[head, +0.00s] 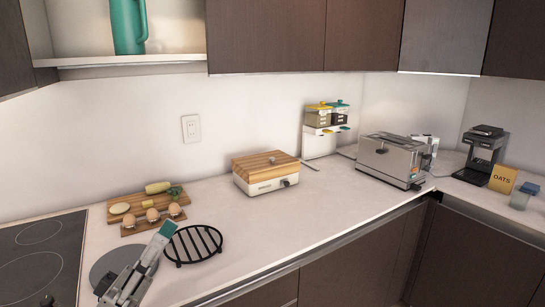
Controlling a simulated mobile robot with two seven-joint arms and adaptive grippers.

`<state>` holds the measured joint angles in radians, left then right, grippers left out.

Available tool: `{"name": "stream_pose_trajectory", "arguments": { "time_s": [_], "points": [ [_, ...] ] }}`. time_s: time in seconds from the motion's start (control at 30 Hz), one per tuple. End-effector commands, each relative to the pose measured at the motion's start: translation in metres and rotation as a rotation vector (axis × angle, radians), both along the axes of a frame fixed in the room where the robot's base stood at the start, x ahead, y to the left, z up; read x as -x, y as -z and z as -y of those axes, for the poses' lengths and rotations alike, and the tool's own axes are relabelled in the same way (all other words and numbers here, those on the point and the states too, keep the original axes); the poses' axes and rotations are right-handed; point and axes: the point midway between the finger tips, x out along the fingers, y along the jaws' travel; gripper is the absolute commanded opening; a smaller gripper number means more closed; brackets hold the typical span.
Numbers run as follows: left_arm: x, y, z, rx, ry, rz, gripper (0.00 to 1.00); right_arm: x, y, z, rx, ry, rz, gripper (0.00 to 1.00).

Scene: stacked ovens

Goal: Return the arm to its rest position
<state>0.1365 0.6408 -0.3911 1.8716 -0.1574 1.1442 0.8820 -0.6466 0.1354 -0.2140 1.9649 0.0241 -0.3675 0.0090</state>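My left gripper (136,258) comes in at the bottom left, over the front of the counter. My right gripper is not in view.
A cooktop (40,262) lies at the left. Behind the gripper are wooden boards (128,204) with eggs and vegetables. A wood-topped cooker (266,172), a toaster (392,160) and a coffee machine (484,155) stand farther right. The middle counter (300,215) is clear.

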Motion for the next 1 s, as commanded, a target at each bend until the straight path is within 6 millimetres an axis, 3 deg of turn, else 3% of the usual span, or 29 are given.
{"name": "stream_pose_trajectory", "arguments": {
  "time_s": [0.03,0.13,0.3,0.47,0.6,0.7,0.8,1.0],
  "points": [
    [-0.01,0.027,0.008,-0.026,-0.105,-0.057,0.31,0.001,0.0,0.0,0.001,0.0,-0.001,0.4],
    [-0.028,0.085,0.02,-0.129,-0.32,-0.167,0.31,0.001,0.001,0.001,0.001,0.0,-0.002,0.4],
    [-0.038,0.198,0.028,-0.388,-0.625,-0.369,0.31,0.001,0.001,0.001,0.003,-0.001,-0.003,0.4],
    [-0.014,0.307,0.026,-0.692,-0.798,-0.551,0.31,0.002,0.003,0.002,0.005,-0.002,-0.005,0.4],
    [0.029,0.391,0.021,-0.974,-0.859,-0.683,0.31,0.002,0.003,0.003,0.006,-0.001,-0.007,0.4],
    [0.064,0.437,0.017,-1.149,-0.859,-0.755,0.31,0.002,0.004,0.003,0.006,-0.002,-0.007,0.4],
    [0.093,0.468,0.014,-1.281,-0.844,-0.802,0.31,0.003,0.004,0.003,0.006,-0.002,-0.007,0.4],
    [0.121,0.493,0.011,-1.4,-0.817,-0.836,0.31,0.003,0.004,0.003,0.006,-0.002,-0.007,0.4]
  ]
}}
